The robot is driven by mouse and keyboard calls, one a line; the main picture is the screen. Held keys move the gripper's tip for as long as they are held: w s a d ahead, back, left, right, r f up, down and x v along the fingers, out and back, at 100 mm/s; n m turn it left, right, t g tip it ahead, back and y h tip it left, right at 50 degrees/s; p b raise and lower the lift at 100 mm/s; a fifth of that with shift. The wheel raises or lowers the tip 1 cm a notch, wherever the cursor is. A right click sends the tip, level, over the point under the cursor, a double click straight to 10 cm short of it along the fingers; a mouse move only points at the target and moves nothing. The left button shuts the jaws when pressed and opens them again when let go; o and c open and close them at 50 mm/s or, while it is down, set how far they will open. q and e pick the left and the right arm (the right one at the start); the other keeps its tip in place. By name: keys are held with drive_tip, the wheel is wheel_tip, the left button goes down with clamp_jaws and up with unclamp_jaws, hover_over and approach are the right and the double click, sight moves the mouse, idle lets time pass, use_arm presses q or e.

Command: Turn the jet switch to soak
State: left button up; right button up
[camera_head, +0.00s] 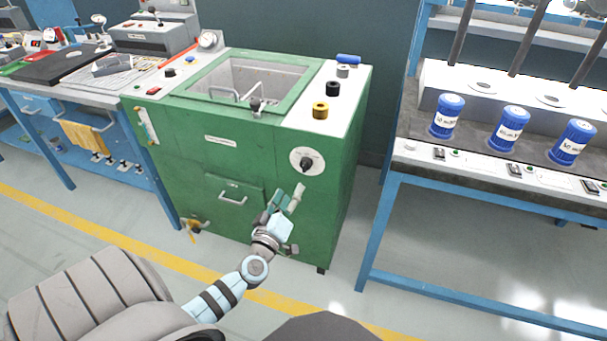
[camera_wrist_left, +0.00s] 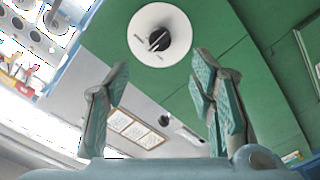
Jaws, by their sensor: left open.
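The jet switch (camera_head: 307,162) is a black knob on a round white dial on the front of the green cabinet (camera_head: 230,165), near its right edge. The dial also shows in the left wrist view (camera_wrist_left: 159,39), with small labels around the knob too small to read. My left gripper (camera_head: 287,196) is open and empty, just below and left of the dial in the head view. In the left wrist view its two fingers (camera_wrist_left: 165,82) stand apart, with the dial beyond them and between them. The gripper does not touch the knob. My right gripper is not in view.
The cabinet top holds an open basin (camera_head: 250,80), a yellow-and-black knob (camera_head: 320,110) and black fittings. A drawer handle (camera_head: 233,200) sticks out left of my gripper. A blue bench (camera_head: 480,195) with blue canisters (camera_head: 509,128) stands at right. Floor in front is clear.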

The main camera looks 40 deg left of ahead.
sight(304, 169)
use_arm(q)
drive_tip(key=b+x, duration=0.3)
drive_tip(key=x, duration=0.7)
drive_tip(key=shift+w+f, duration=0.15)
drive_tip(key=shift+f, duration=0.05)
drive_tip(key=shift+w+a+r, duration=0.15)
drive_tip(key=shift+w, duration=0.2)
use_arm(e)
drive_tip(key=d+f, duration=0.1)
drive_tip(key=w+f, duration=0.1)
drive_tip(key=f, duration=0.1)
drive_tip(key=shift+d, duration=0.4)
use_arm(q)
drive_tip(key=c, duration=1.2)
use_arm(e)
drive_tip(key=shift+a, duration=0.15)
